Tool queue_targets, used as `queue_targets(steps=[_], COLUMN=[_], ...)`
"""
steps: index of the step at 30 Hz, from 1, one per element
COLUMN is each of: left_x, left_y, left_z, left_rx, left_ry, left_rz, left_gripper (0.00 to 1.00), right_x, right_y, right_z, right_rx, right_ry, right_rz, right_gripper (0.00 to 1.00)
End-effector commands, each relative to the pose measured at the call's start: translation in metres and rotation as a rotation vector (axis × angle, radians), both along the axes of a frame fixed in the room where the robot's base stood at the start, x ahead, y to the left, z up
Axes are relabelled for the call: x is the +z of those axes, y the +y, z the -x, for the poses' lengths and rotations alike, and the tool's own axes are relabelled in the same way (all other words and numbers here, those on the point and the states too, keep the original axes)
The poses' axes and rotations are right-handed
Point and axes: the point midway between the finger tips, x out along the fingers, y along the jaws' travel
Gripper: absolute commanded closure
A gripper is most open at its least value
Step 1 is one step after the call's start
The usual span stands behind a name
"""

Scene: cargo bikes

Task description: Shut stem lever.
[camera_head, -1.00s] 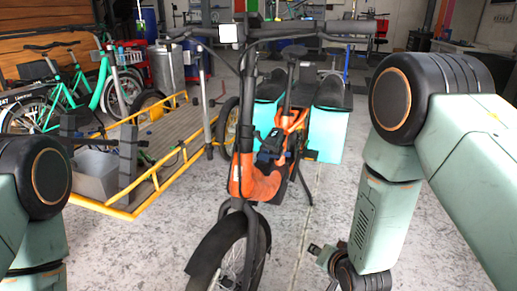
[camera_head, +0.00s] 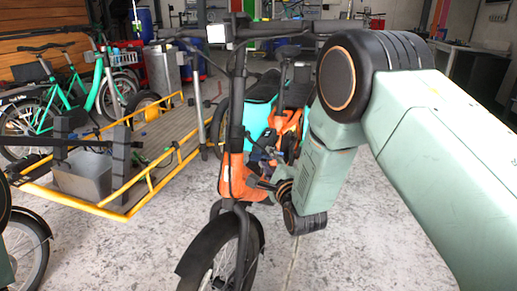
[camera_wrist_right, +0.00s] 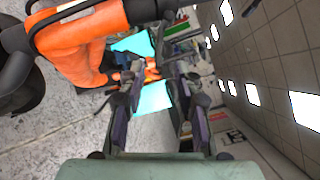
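The orange cargo bike (camera_head: 232,178) stands upright in the middle of the head view, its front wheel toward me. Its dark steering stem (camera_head: 237,110) rises to the handlebar. I cannot make out the stem lever clearly. My right gripper (camera_head: 264,184) is low beside the bike's orange front part, on its right side, partly hidden by my forearm. In the right wrist view my right gripper (camera_wrist_right: 157,74) shows two spread fingers with nothing between them. The orange frame (camera_wrist_right: 82,38) is left of the fingers there. My left gripper is out of view.
Turquoise side bags (camera_head: 258,112) hang at the bike's rear. A yellow-railed cargo platform (camera_head: 168,168) with a grey bin (camera_head: 84,175) stands at left. Green bikes (camera_head: 70,100) are behind it. A workbench (camera_head: 470,55) is at back right. The concrete floor in front is clear.

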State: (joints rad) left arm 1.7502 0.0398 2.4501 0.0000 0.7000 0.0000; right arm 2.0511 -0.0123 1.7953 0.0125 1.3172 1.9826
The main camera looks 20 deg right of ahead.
Motion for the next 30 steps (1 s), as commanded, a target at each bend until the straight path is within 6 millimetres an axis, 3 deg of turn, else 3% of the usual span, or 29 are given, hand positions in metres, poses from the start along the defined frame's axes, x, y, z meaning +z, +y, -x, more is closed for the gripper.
queue_targets(steps=[5,18,30], left_x=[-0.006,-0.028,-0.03], left_y=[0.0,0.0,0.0], left_z=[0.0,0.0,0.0], left_rx=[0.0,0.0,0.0], left_ry=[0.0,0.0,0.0], left_rz=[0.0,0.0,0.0], left_gripper=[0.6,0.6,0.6], right_x=[-0.001,-0.002,0.0], right_y=[-0.001,0.0,0.0], right_z=[-0.013,-0.07,-0.078], right_rx=[-0.001,0.004,0.003], right_ry=[-0.002,0.001,0.002], right_rz=[-0.014,-0.011,-0.01], right_gripper=[0.67,0.67,0.67])
